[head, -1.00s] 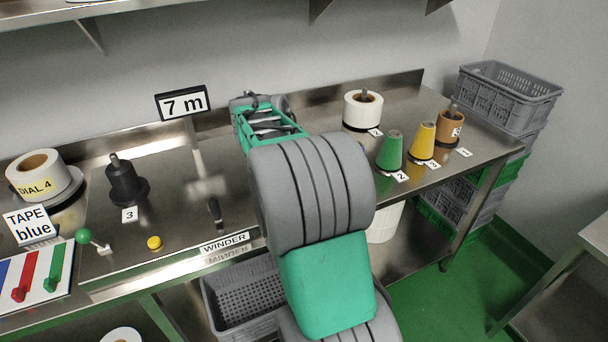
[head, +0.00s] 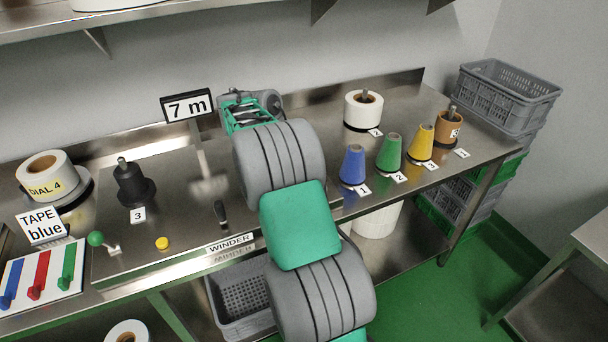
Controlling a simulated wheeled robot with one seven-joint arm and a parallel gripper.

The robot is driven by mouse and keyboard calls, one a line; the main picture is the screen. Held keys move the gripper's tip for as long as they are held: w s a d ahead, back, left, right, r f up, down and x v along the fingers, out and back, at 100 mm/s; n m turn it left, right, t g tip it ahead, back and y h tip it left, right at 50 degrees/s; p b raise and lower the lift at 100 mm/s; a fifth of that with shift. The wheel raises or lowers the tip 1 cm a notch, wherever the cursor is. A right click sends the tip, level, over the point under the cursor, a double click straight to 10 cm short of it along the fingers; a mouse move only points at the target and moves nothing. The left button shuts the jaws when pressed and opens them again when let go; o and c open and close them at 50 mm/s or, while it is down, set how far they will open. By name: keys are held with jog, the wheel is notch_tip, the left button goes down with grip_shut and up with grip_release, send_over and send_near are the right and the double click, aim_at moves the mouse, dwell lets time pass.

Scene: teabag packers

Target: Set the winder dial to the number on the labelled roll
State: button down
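The labelled roll (head: 45,176) is white with a brown core and a yellow label reading "DIAL 4". It sits on a grey round base at the left of the steel bench. A "WINDER" label (head: 230,243) is on the bench's front edge. A small black lever or pointer (head: 222,212) stands just behind it; I cannot tell if this is the dial, and no dial numbers are readable. My arm reaches over the bench right of the lever. Its far end (head: 250,108) is near the back wall; the fingers cannot be made out.
A "7 m" sign (head: 188,106) stands behind a blurred pale part (head: 207,187). A black spindle (head: 132,184), green-knobbed lever (head: 97,239) and yellow button (head: 162,243) are at left. Blue (head: 353,166), green (head: 389,154) and yellow (head: 422,143) cones stand at right.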

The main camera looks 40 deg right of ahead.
jog(key=shift+s+f, duration=0.1)
jog(key=shift+s, duration=0.05)
dwell(0.3)
jog(key=c, duration=1)
grip_release()
jog(key=shift+s+d, duration=0.1)
jog(key=shift+d, duration=0.05)
jog(key=shift+o, duration=0.6)
jog(key=p+v, duration=0.3)
jog(key=v, duration=0.5)
jog(key=shift+p, duration=0.35)
